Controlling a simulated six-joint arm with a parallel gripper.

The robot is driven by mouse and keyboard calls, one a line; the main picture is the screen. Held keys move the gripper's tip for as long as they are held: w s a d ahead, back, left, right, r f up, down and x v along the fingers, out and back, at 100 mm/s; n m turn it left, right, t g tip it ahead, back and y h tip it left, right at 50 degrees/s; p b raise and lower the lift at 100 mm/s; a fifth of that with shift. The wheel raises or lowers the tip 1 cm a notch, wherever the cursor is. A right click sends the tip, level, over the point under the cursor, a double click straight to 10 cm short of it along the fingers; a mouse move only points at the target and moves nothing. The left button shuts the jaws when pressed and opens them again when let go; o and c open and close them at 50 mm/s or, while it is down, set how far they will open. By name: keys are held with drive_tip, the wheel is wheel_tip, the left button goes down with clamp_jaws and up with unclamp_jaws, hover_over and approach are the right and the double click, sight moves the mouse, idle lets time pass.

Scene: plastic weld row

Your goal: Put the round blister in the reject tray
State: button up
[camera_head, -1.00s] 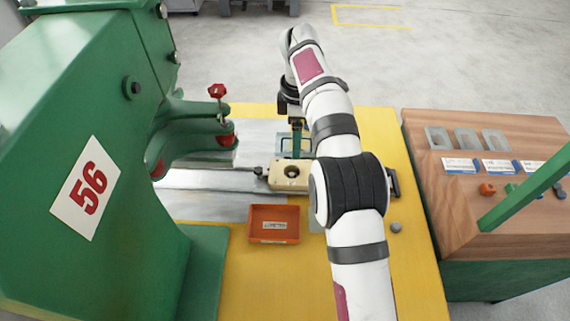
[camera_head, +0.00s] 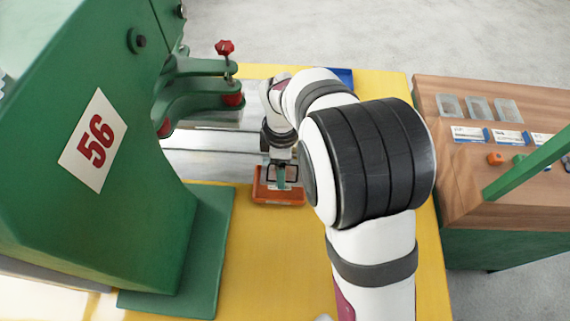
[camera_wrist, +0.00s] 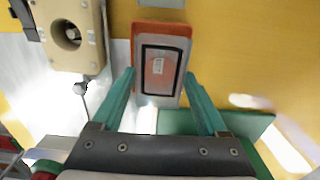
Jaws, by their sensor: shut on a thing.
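The reject tray is the shallow orange tray (camera_head: 265,197) on the yellow table, left of my arm. It also shows in the wrist view (camera_wrist: 160,29), with a label visible inside it. My gripper (camera_wrist: 160,76) is over this tray, its teal fingers shut on the edges of a clear, flat blister (camera_wrist: 150,98). The blister has a dark rectangular outline, and the tray shows through it. I cannot make out a round shape on it. In the head view my gripper (camera_head: 281,184) is low over the tray. The gap between blister and tray floor is unclear.
The green press (camera_head: 60,210) marked 56 stands on the left. A cream block (camera_wrist: 84,48) with a round hole is beside the tray. A blue tray (camera_head: 346,75) is partly hidden behind my arm. The wooden table (camera_head: 450,188) on the right holds several clear blisters and cards.

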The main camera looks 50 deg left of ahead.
drive_tip(key=shift+s+a+f, duration=0.1)
drive_tip(key=shift+a+f, duration=0.1)
drive_tip(key=shift+f, duration=0.95)
drive_tip(key=shift+s+a+f, duration=0.1)
drive_tip(key=shift+a+f, duration=0.05)
drive_tip(key=shift+f, duration=0.95)
drive_tip(key=shift+f, duration=0.1)
drive_tip(key=o, duration=0.9)
drive_tip(key=shift+o, duration=0.2)
